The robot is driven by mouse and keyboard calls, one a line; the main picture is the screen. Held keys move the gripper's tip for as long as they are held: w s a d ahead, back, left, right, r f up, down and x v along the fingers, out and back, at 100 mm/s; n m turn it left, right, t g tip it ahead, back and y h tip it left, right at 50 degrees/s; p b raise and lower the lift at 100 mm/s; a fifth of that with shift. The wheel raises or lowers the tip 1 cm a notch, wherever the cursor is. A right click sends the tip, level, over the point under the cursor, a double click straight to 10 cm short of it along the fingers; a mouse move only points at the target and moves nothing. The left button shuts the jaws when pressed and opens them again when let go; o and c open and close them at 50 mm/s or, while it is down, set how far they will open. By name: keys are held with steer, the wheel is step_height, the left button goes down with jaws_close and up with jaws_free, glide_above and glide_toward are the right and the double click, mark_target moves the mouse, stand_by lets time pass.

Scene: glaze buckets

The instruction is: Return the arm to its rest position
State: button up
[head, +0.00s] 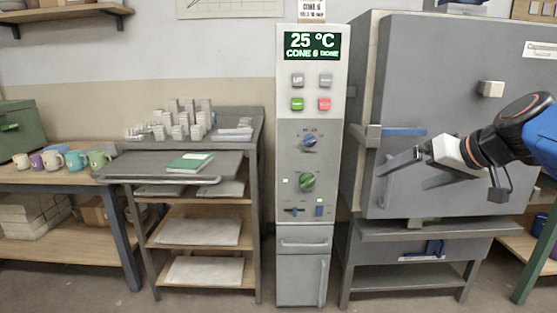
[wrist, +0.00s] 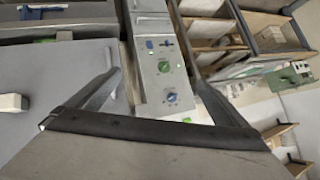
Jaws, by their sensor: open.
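My gripper (head: 405,171) is open and empty at the right of the head view, in front of the grey kiln door (head: 446,100). Its two fingers point left, and the blue part of my arm comes in from the right edge. In the wrist view my gripper (wrist: 155,85) shows as two spread fingers with nothing between them, and the control panel (wrist: 162,70) lies beyond. I cannot tell whether a finger touches the kiln's front.
The control column (head: 312,150) reads 25 °C and "CONE 6 DONE". A blue door handle (head: 404,132) is close to my gripper. A grey cart (head: 135,166) holds a green book (head: 189,163). Several mugs (head: 76,161) stand on a bench. Floor shows in front.

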steer(key=s+a+f+g+h, duration=0.1)
steer(key=s+f+g+h, duration=0.3)
steer(key=s+f, duration=1.5)
step_height(320, 180, down, 4)
steer(key=shift+s+a+r+g, duration=0.15)
steer(key=shift+s+g, duration=0.15)
steer(key=shift+s, duration=0.05)
stand_by(1.5)
